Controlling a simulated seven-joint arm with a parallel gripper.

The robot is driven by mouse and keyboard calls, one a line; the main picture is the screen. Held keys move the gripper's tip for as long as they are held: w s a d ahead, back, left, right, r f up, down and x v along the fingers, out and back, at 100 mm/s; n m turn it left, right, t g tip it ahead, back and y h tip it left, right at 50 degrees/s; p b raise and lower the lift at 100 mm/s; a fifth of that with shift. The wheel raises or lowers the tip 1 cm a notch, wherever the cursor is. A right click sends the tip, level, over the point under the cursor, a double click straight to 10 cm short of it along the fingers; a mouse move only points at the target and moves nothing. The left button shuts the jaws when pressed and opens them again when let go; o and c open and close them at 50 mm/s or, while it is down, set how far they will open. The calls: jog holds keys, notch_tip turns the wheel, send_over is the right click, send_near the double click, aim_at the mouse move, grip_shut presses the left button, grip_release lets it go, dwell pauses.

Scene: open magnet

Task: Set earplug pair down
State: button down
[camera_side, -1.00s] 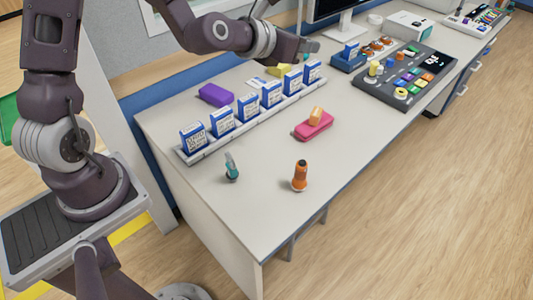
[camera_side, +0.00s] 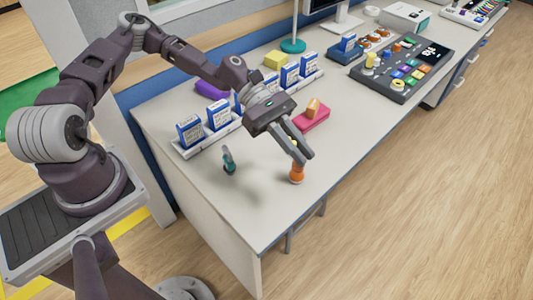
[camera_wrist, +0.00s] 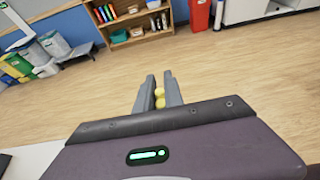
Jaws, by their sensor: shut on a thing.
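My gripper (camera_side: 301,150) reaches down over the front part of the white table (camera_side: 265,205). In the wrist view its two grey fingers (camera_wrist: 159,97) are shut on the earplug pair (camera_wrist: 159,101), two small yellow rounded pieces. In the side view the fingers mostly cover the earplugs. The fingertips are just above or beside an upright orange item (camera_side: 296,174) and partly hide its top; I cannot tell whether they touch it.
A small teal item (camera_side: 228,161) stands left of my gripper. A pink block (camera_side: 313,121) with an orange piece on it lies behind. A rail of blue-and-white boxes (camera_side: 190,131) runs along the back. A button console (camera_side: 405,67) stands far right.

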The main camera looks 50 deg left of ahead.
jog(key=s+a+f+m+g+y, duration=0.2)
jog(key=a+m+g+y, duration=0.2)
jog(key=a+m+y, duration=0.65)
jog(key=s+a+f+m+g+y, duration=0.25)
jog(key=a+m+g+y, duration=0.3)
jog(key=m+y, duration=0.95)
jog(key=w+a+m+t+h, duration=0.2)
jog(key=w+m+t, duration=0.9)
jog(key=m+t, duration=0.8)
jog(key=shift+t, duration=0.25)
jog(key=f, duration=0.9)
jog(key=shift+w+d+f, duration=0.1)
jog(key=shift+w+d, duration=0.1)
jog(key=shift+w, duration=0.2)
jog(key=shift+f, duration=0.4)
